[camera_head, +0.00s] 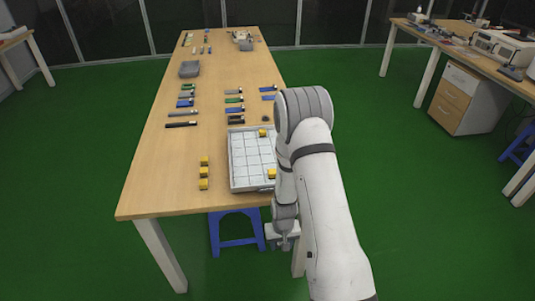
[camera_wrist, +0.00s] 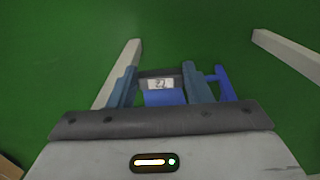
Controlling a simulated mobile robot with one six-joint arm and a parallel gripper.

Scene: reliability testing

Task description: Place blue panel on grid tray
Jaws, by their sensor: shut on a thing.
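My gripper (camera_head: 283,240) hangs low beyond the table's front edge, to the right of centre in the head view. In the wrist view my gripper (camera_wrist: 160,76) is shut on a small blue panel (camera_wrist: 163,98) with a pale, marked end, held between the two fingers. The panel cannot be made out in the head view. The white grid tray (camera_head: 239,160) lies on the table near its front right corner. My arm hides part of its right side. Two yellow blocks show at the tray, one at the back (camera_head: 262,133) and one at the right (camera_head: 271,173).
Several yellow blocks (camera_head: 204,172) stand in a column left of the tray on the wooden table (camera_head: 160,180). Rows of coloured panels (camera_head: 185,102) lie behind, with a grey box (camera_head: 189,69) further back. A blue stool (camera_head: 236,230) stands under the front edge.

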